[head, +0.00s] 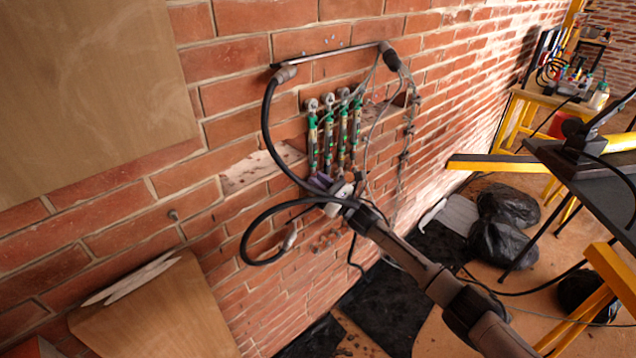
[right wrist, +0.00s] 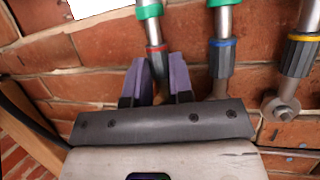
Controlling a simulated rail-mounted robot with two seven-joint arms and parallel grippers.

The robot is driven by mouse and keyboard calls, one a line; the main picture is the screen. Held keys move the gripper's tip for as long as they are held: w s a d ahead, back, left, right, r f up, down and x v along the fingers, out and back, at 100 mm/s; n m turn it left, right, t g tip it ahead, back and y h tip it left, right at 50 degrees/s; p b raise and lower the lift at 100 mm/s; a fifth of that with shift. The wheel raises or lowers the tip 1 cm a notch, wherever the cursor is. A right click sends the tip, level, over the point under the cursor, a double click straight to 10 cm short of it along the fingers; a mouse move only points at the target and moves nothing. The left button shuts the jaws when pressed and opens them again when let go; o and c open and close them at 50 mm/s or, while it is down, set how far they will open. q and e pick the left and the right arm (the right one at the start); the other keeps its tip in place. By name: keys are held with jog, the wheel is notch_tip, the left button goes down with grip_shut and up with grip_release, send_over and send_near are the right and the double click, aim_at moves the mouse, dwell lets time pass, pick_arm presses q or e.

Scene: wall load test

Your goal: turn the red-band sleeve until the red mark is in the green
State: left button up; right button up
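Several upright metal rods with green bands (head: 328,135) hang on the brick wall in the head view. In the right wrist view, the red-band sleeve (right wrist: 155,56) is a dark grip with a red ring, below a green band (right wrist: 149,11) on its rod. My right gripper (right wrist: 160,72) has its purple fingers on both sides of this sleeve, apparently touching it. In the head view my right gripper (head: 320,182) is at the lower end of the leftmost rods. The fingers hide part of the sleeve. I cannot make out the red mark. My left gripper is not in view.
A blue-band sleeve (right wrist: 222,58) is close to the right of the fingers, and a yellow-band sleeve (right wrist: 300,55) is further right. A black cable loops beside the rods. A wooden panel (head: 85,80) is at left; black bags (head: 505,228) lie at right.

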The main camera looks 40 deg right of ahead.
jog(key=shift+f+n+y+b, duration=0.2)
jog(key=shift+n+y+b, duration=0.2)
jog(key=shift+y+b, duration=0.2)
grip_shut()
jog(key=shift+d+r+n+g+y+b, duration=0.15)
jog(key=shift+n+g+y+b, duration=0.3)
jog(key=shift+y, duration=0.35)
jog(key=o, duration=0.5)
grip_release()
